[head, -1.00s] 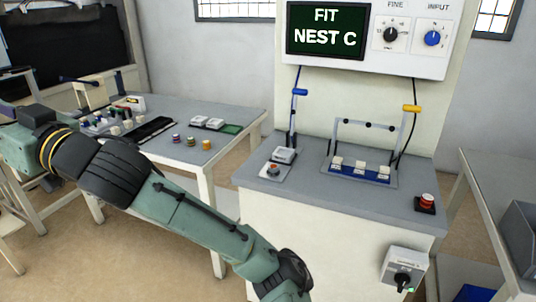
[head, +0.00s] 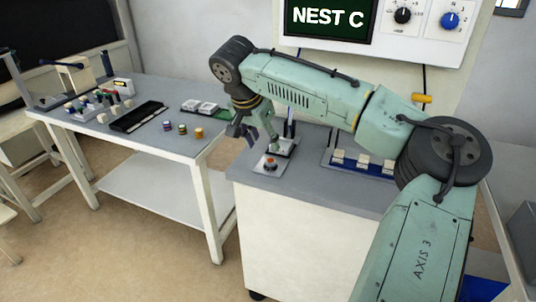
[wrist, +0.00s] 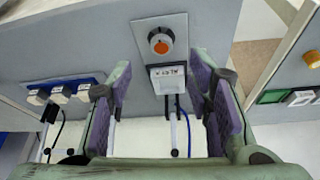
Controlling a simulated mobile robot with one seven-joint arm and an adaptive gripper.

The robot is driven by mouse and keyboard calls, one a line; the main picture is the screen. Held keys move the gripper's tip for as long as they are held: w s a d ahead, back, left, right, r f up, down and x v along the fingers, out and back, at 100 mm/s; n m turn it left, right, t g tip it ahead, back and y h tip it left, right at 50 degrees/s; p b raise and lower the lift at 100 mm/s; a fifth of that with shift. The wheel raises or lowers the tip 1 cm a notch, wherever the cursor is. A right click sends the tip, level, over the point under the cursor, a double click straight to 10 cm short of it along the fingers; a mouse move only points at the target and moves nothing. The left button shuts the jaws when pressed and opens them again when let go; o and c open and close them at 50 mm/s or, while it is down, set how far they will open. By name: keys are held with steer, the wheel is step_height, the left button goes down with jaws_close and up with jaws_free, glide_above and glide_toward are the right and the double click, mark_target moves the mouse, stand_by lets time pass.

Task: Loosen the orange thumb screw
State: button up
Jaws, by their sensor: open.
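The orange thumb screw (head: 270,163) sits on a small grey plate (head: 262,170) at the left end of the bench. In the wrist view the screw (wrist: 161,44) shows as an orange and dark round knob on the plate (wrist: 178,24), top centre. A white labelled block (wrist: 168,78) is next to it on the plate. My gripper (head: 254,134) is above that corner of the bench. In the wrist view my gripper (wrist: 161,62) is open, its purple pads spread to either side of the block, with nothing held. The screw lies just beyond the fingertips.
A blue fixture with several white blocks (head: 363,165) stands on the bench to the right. A side table (head: 150,93) at left carries coloured pots (head: 182,129), a black tray (head: 138,116) and white blocks. A floor gap separates table and bench.

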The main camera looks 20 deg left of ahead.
mark_target(270, 160)
steer(key=p+x, duration=0.1)
steer(key=x, duration=0.7)
steer(key=shift+a, duration=0.1)
jaws_close()
stand_by(0.4)
